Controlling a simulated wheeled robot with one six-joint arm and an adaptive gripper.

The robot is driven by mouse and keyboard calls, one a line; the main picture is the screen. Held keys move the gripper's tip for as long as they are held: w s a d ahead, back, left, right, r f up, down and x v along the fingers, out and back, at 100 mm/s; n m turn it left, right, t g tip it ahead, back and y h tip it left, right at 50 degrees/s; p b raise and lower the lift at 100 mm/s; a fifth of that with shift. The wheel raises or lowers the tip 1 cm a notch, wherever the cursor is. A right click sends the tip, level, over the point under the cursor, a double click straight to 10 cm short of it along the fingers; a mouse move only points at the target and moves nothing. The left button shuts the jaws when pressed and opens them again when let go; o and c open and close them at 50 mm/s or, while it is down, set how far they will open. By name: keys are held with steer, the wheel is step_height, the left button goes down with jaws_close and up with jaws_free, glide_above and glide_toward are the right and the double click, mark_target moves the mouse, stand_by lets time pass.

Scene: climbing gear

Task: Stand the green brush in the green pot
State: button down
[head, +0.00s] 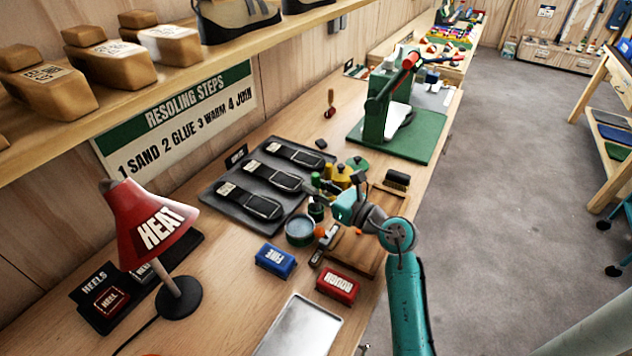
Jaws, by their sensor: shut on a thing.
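My gripper (324,188) is at the bench's middle, beyond my teal wrist. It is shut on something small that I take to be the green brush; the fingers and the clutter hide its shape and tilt. A small dark green pot (316,211) stands just below the fingers in the picture, beside the round teal dish. I cannot tell whether the held thing touches it or is inside it. Another green round item (357,163) sits behind, near a yellow pot (342,176).
A teal dish (300,230), blue block (275,260) and red block (338,284) lie nearby. A grey mat (232,212) with shoe soles lies left. A wooden tray (353,254) is partly under my arm. A green press (395,100) stands behind. A red lamp (150,230) stands front left.

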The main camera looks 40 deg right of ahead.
steer(key=shift+f, duration=0.25)
steer(key=c, duration=1)
jaws_free()
steer(key=shift+o, duration=0.2)
steer(key=shift+s, duration=0.1)
steer(key=v, duration=1.2)
